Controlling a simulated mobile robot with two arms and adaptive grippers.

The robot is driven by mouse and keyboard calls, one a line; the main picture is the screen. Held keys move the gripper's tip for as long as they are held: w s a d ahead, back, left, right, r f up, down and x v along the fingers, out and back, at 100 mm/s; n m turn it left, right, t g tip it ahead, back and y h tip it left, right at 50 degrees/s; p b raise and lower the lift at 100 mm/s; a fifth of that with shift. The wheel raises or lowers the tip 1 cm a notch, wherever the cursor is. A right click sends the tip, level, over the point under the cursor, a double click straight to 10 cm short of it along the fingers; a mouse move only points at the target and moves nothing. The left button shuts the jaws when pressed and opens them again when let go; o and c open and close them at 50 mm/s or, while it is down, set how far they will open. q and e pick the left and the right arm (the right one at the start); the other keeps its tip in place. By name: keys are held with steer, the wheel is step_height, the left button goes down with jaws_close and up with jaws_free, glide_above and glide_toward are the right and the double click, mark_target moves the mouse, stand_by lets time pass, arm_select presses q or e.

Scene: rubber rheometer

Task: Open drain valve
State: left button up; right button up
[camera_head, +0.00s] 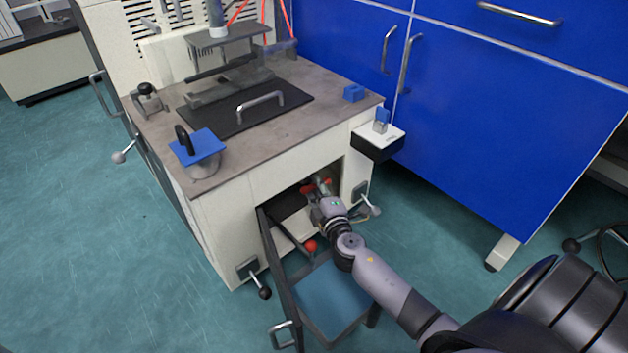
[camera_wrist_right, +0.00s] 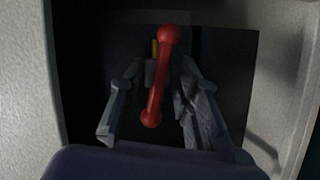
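The drain valve has a red bar handle (camera_wrist_right: 156,82) with rounded ends. In the right wrist view it stands nearly upright, slightly tilted, inside a dark compartment. A small part of the red handle (camera_head: 307,189) shows in the head view, inside the machine's open front cabinet. My right gripper (camera_wrist_right: 161,68) is open, with one finger on each side of the handle and visible gaps between. In the head view my right gripper (camera_head: 322,186) reaches into the cabinet opening and partly hides the valve. My left gripper is not in view.
The open cabinet door (camera_head: 281,275) hangs left of my right arm. A red ball (camera_head: 310,246) is near the door. Pale walls (camera_wrist_right: 24,85) flank the opening closely. Blue cabinets (camera_head: 500,110) stand at right.

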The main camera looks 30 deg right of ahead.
steer(key=shift+c, duration=0.4)
jaws_close()
